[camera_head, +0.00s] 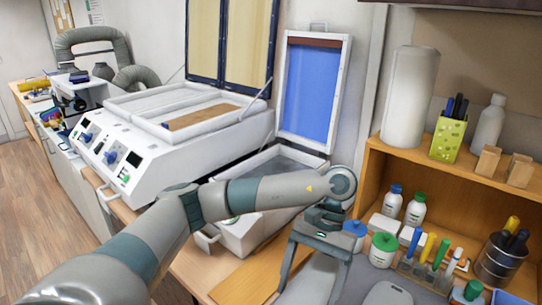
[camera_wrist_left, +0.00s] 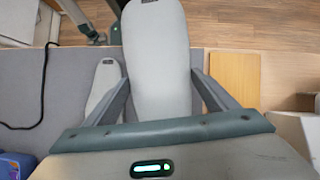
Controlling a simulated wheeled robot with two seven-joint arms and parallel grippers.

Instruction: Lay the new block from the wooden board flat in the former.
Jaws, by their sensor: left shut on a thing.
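My left gripper (camera_head: 312,270) is shut on a pale grey, insole-shaped block. In the left wrist view the block (camera_wrist_left: 158,60) lies between the two fingers, its long end pointing away from the wrist. A second, similar grey piece (camera_wrist_left: 103,85) lies on the grey mat beside it. The wooden board (camera_wrist_left: 235,80) is bare where it shows; it is also in the head view (camera_head: 245,277), partly behind my gripper. The former (camera_head: 233,238) stands behind my left arm with its blue-sheeted lid (camera_head: 308,92) raised. My arm hides part of its bed. My right gripper is out of view.
A larger white machine (camera_head: 123,152) with open lids stands to the left. A wooden shelf (camera_head: 395,160) with bottles, tubes and a pen cup (camera_head: 448,138) is close on the right. The grey mat (camera_wrist_left: 45,85) has a black cable on it.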

